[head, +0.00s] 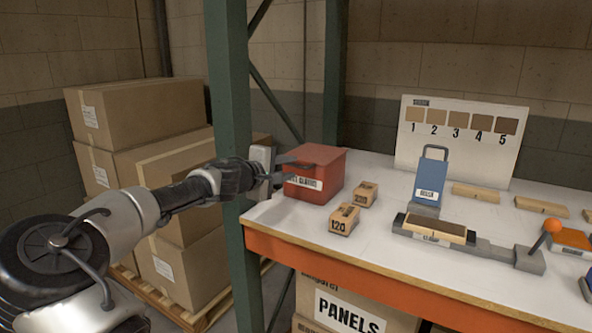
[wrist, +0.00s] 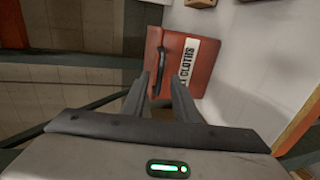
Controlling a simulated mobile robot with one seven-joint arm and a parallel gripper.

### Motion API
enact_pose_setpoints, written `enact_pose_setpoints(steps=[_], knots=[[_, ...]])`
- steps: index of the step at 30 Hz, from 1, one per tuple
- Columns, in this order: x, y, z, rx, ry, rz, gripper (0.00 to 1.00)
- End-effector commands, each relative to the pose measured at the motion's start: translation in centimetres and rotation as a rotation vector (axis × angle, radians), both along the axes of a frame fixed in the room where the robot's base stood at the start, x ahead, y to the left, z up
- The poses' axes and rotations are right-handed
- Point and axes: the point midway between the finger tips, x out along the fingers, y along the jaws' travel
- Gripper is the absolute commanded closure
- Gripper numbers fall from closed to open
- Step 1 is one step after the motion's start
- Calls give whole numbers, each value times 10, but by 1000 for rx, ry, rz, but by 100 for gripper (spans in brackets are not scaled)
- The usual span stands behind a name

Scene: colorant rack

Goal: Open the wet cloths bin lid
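The red wet cloths bin (head: 322,172) stands at the left end of the white bench. Its lid (head: 316,153) looks closed. My gripper partly covers its white label in the head view. In the wrist view the bin (wrist: 198,72) lies just ahead, with a dark curved handle (wrist: 158,62) on its left edge. My gripper (head: 291,168) is at the bin's left side, its two fingers apart. In the wrist view the gripper (wrist: 160,77) has the handle ahead of and roughly between its fingertips. I cannot tell whether they touch it.
A green rack post (head: 231,120) stands close behind my wrist. A blue tool (head: 430,180) and a sample board (head: 458,145) stand further right. Cardboard boxes (head: 140,110) are stacked at the left.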

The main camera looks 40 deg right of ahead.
Motion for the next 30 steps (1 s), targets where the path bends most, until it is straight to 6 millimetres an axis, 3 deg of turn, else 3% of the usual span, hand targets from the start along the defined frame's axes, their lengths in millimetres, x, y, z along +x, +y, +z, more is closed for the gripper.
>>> enact_pose_setpoints(steps=[7, 20, 25, 30], knots=[[14, -34, -8, 0, -1, 0, 73], [18, -42, -10, 0, -1, 1, 73], [18, -42, -11, 1, 0, 1, 100], [17, -42, -12, 3, 1, 0, 100]])
